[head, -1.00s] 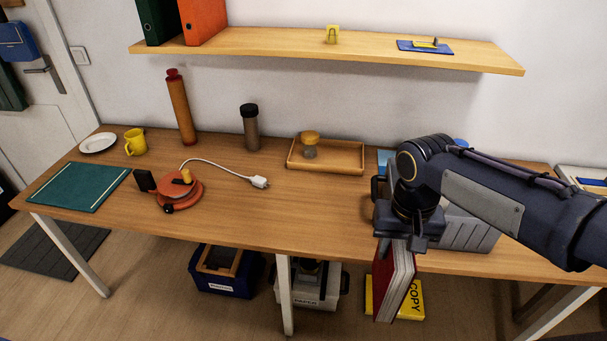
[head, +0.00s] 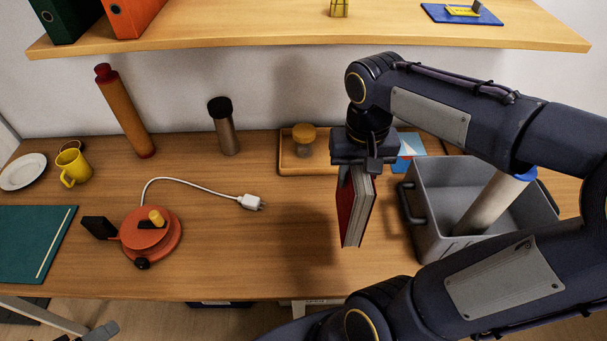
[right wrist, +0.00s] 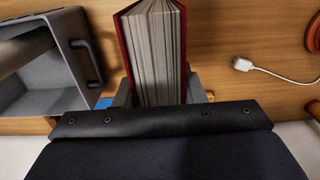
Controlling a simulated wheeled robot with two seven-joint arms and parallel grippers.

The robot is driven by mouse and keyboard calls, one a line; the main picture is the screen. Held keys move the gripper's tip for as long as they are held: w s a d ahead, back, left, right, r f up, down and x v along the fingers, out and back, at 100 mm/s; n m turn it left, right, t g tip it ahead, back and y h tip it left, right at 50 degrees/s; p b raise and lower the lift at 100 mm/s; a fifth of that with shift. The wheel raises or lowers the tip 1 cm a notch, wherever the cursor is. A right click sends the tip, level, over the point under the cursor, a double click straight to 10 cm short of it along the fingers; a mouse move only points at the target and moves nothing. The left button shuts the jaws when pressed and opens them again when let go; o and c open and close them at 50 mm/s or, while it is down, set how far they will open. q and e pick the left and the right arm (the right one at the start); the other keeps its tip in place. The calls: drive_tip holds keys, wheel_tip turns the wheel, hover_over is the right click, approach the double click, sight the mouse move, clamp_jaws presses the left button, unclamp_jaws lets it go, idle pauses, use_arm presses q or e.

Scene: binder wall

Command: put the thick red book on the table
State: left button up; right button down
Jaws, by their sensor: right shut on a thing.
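The thick red book (head: 355,208) hangs upright from my right gripper (head: 361,168), over the table (head: 300,262), left of the grey bin. My right gripper is shut on the upper end of the book. In the right wrist view the book (right wrist: 153,50) shows its pale pages and red covers between the fingers (right wrist: 158,92). The table top lies behind the book there. I cannot tell how far the book's lower end is above the table. My left gripper is not clearly in view.
A grey bin (head: 418,228) with a rolled tube stands right of the book. A wooden tray (head: 290,166) lies behind it. Bare table lies between plug and book.

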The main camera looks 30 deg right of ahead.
drive_tip(key=w+d+f+p, duration=0.2)
drive_tip(key=w+d+f, duration=0.6)
drive_tip(key=w+f, duration=0.3)
drive_tip(key=shift+d+f, duration=0.35)
drive_tip(key=shift+f, duration=0.55)
drive_tip(key=shift+w+f, duration=0.1)
drive_tip(key=shift+f, duration=0.05)
drive_tip(key=c, duration=0.9)
unclamp_jaws()
